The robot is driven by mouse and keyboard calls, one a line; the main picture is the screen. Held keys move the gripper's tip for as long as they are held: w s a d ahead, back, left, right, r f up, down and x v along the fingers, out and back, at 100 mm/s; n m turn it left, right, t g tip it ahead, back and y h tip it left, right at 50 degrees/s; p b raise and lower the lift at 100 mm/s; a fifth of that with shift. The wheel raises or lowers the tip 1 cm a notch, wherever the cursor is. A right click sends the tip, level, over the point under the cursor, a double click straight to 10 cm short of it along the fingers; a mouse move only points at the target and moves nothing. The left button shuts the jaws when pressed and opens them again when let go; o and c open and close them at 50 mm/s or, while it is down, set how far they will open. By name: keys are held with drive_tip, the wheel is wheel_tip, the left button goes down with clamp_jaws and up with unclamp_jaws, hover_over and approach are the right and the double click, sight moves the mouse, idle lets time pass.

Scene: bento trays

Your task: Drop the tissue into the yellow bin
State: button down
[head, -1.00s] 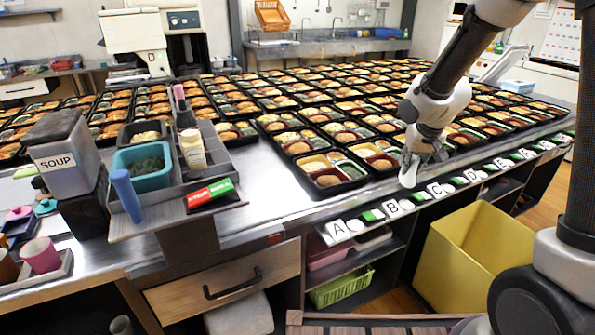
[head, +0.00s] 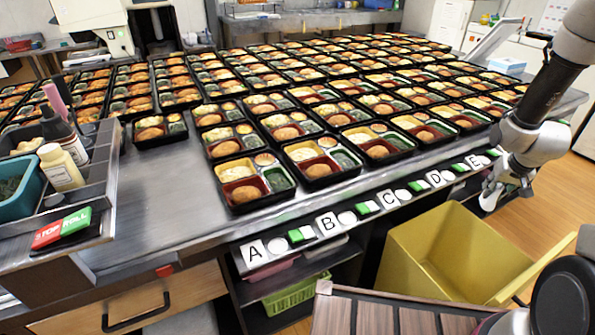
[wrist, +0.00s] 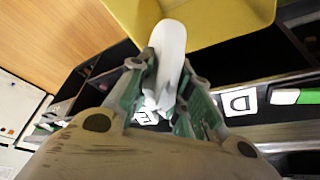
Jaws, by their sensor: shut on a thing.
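My gripper (head: 491,189) is at the right of the head view, just off the table's front edge near the D and E labels. It is shut on the white tissue (wrist: 168,50), which sticks out past the fingertips in the wrist view. In the head view the tissue (head: 490,197) shows as a small white shape below the fingers. The yellow bin (head: 440,262) stands open on the floor below and to the left of my gripper. In the wrist view the yellow bin (wrist: 225,20) shows at the top, beyond the tissue. The inside bottom of the bin is only partly visible.
The steel table (head: 165,205) carries many bento trays (head: 250,185). Lettered labels and green-white switches line its front edge. A green basket (head: 295,292) sits on the shelf below. A grey caddy (head: 95,190) with bottles stands at left. Wooden floor is open at right.

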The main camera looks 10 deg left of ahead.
sight(487, 201)
drive_tip(key=shift+f, duration=2.65)
drive_tip(key=c, duration=1.2)
unclamp_jaws()
drive_tip(key=shift+c, duration=0.2)
drive_tip(key=v, duration=1.2)
